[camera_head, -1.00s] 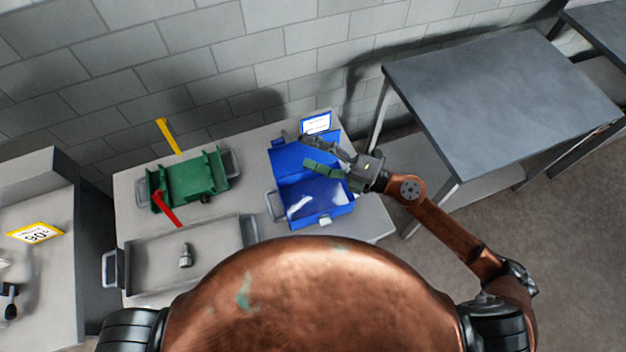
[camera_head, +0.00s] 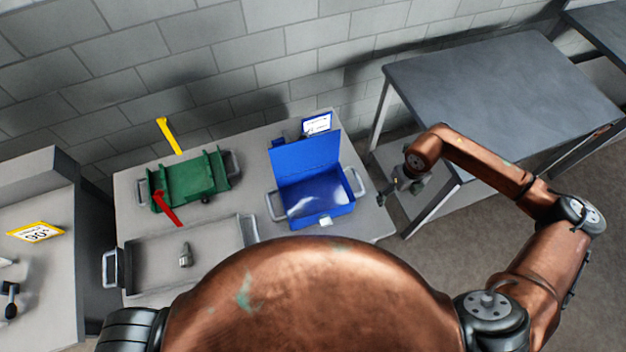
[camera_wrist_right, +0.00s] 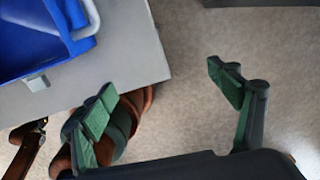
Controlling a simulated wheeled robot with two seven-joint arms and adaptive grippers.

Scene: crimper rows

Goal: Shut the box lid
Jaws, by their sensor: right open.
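The blue box (camera_head: 318,211) stands on the grey table with its lid (camera_head: 306,158) open, raised at the back edge. The box has a metal handle at each side and a pale latch at the front. My right gripper (camera_head: 390,190) is right of the box, past the table's right edge, apart from the box and lid. In the right wrist view its two green-padded fingers (camera_wrist_right: 165,95) are spread with nothing between them, and the blue box (camera_wrist_right: 32,45) shows at the upper left. My left gripper is not in view.
On the same table (camera_head: 262,135) are a green toolbox (camera_head: 188,178) with red and yellow parts and a grey tray (camera_head: 215,255) holding a small metal item. A small sign (camera_head: 317,124) stands behind the lid. Another grey table (camera_head: 490,90) is at the right.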

